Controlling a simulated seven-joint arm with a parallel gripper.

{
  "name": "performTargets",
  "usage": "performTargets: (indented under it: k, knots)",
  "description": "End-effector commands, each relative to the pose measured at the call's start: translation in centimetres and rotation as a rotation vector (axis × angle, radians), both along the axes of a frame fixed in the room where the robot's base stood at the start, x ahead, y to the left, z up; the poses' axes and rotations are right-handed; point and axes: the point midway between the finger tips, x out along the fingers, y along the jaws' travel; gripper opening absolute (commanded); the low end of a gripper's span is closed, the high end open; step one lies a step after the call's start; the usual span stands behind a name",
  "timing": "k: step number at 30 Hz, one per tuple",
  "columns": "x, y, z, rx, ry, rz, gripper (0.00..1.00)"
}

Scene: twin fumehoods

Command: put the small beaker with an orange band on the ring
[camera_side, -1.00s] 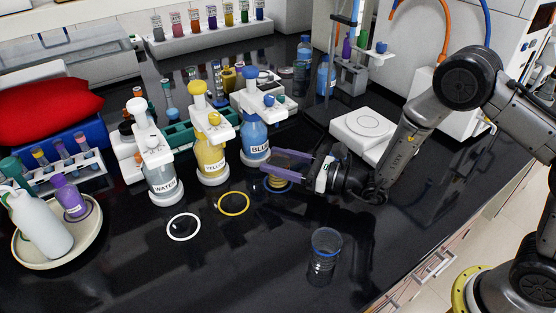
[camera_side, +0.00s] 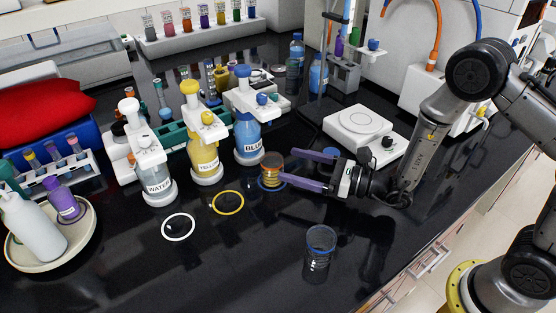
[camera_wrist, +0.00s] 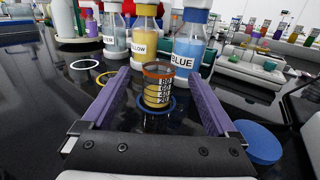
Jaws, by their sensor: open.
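The small beaker with an orange band (camera_side: 272,168) stands upright on the dark bench, in front of the BLUE bottle. It holds something yellowish. A blue ring (camera_side: 270,187) shows around its base. In the wrist view the beaker (camera_wrist: 158,90) is straight ahead, with the blue ring (camera_wrist: 155,108) at its foot. My gripper (camera_side: 290,168) is open, its purple fingers just right of the beaker. In the wrist view the fingers (camera_wrist: 158,76) lie either side of the line to the beaker, with clear gaps. A yellow ring (camera_side: 228,203) and a white ring (camera_side: 178,227) lie empty to the left.
The WATER (camera_side: 157,178), YELLOW (camera_side: 203,155) and BLUE (camera_side: 248,138) bottles stand behind the rings. A blue-rimmed glass (camera_side: 319,262) stands at the front. A white hotplate (camera_side: 358,123) is behind my gripper, and a blue disc (camera_wrist: 260,143) is to its right.

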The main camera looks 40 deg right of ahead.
Motion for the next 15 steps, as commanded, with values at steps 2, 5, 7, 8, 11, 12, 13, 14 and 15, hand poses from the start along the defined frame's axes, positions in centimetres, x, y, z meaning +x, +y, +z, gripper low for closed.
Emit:
performTargets:
  k: [2, 5, 7, 8, 11, 12, 13, 14, 15]
  knots:
    - [-1.4, -1.1, 0.0, -0.001, 0.001, -0.005, 0.94]
    - [-2.8, -2.0, 0.0, 0.000, 0.001, -0.004, 0.94]
    - [-3.6, -2.6, 0.0, 0.000, 0.000, -0.004, 0.94]
    - [-3.8, -2.7, 0.0, 0.000, 0.000, -0.003, 0.94]
    - [-4.5, -3.1, 0.0, -0.001, 0.001, -0.002, 0.94]
    - [-4.7, -3.2, 0.0, 0.000, 0.000, -0.001, 0.94]
    - [-4.8, -3.3, 0.0, 0.001, -0.001, 0.000, 0.94]
    - [-4.8, -3.3, 0.0, 0.001, -0.001, 0.000, 0.94]
    - [-4.9, -3.3, 0.0, 0.001, -0.001, 0.000, 0.94]
